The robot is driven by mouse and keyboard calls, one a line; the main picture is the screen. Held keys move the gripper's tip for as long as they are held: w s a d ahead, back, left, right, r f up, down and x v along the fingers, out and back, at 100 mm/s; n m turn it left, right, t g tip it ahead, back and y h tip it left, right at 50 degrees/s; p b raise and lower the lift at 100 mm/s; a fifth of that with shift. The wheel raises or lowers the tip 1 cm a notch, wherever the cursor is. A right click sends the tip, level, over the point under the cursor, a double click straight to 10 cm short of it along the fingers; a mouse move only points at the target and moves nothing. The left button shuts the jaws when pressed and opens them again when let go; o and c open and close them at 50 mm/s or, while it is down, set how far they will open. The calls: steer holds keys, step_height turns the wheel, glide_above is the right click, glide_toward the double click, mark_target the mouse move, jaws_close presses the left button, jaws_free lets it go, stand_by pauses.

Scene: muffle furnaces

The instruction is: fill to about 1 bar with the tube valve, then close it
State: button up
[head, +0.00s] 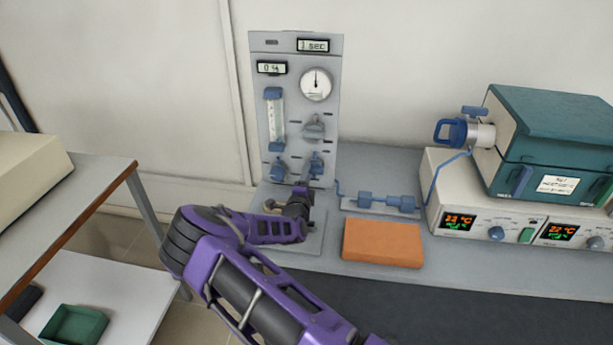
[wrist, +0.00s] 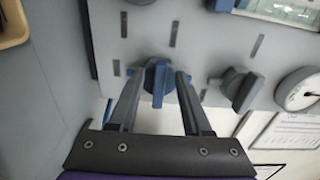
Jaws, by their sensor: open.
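The upright grey gas panel (head: 296,100) carries a round gauge (head: 316,84), whose needle points about straight up; its scale is too small to read. Two blue valve knobs sit low on the panel, a left one (head: 278,168) and a right one (head: 316,163). My gripper (head: 302,193) is at the right one. In the wrist view my gripper (wrist: 155,88) is open, with one finger on each side of this blue knob (wrist: 158,80); contact is not clear. The label of this valve is not readable. The gauge (wrist: 300,90) is partly cut off in the wrist view.
A grey knob (head: 314,127) sits just above the blue one. A tube with blue fittings (head: 382,201) runs right to the teal furnace (head: 550,140). An orange block (head: 383,243) lies on the bench close to my arm. A side table (head: 100,165) stands left.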

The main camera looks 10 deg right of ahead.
steer(key=shift+s, duration=0.1)
steer(key=v, duration=1.7)
steer(key=shift+r, duration=0.1)
